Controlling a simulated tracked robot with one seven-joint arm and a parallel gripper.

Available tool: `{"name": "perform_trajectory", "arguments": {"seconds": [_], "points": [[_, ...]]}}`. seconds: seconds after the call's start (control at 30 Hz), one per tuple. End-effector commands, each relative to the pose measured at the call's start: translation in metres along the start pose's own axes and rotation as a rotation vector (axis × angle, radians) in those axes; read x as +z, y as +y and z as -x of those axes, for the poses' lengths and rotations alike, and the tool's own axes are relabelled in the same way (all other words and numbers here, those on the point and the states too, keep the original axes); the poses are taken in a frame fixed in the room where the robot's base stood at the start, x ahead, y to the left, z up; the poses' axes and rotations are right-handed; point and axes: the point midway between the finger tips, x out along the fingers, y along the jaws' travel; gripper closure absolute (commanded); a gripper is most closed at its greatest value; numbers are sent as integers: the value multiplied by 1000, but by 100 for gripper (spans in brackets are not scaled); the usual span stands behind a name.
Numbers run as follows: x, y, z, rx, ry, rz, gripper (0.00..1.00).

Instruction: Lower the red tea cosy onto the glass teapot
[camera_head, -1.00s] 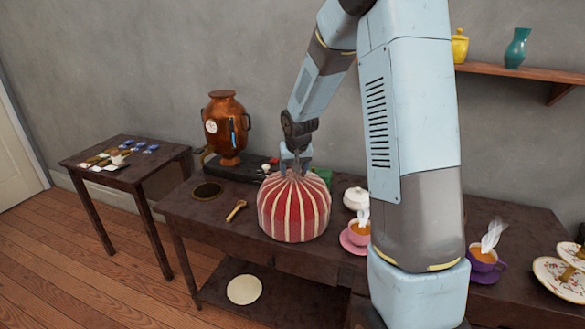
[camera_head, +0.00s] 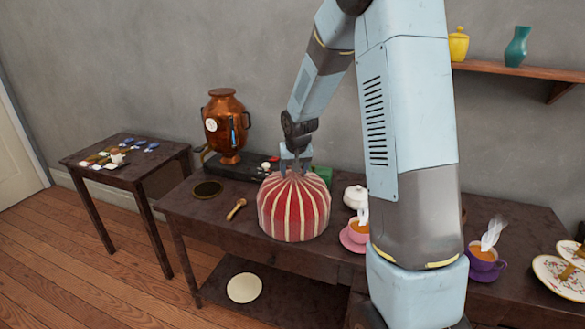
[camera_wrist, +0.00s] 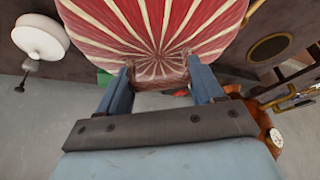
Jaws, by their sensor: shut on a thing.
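The red tea cosy (camera_head: 294,212), with cream stripes, is upright on or just above the dark table in the head view. My gripper (camera_head: 294,166) is at its gathered top. In the wrist view the cosy (camera_wrist: 150,25) fills the upper middle, and my gripper (camera_wrist: 160,80) has its two blue fingers on either side of the gathered tuft, shut on it. The glass teapot does not show; the cosy may be hiding it. I cannot tell whether the cosy's lower edge touches the table.
A pink cup on a saucer (camera_head: 355,238) and a white lidded pot (camera_head: 355,196) stand close right of the cosy. A wooden spoon (camera_head: 236,209) and dark round mat (camera_head: 207,190) lie left. A copper urn (camera_head: 226,125) stands behind. A purple cup (camera_head: 484,258) is farther right.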

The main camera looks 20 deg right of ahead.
Motion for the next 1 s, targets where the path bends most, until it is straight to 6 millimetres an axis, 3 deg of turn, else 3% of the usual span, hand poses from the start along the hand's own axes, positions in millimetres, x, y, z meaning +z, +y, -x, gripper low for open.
{"name": "perform_trajectory", "arguments": {"seconds": [0.23,0.27,0.57,1.0], "points": [[0,0,0,0,0,0,85],[0,0,0,0,0,0,32],[0,0,0,0,0,0,4],[0,0,0,0,0,0,0]]}}
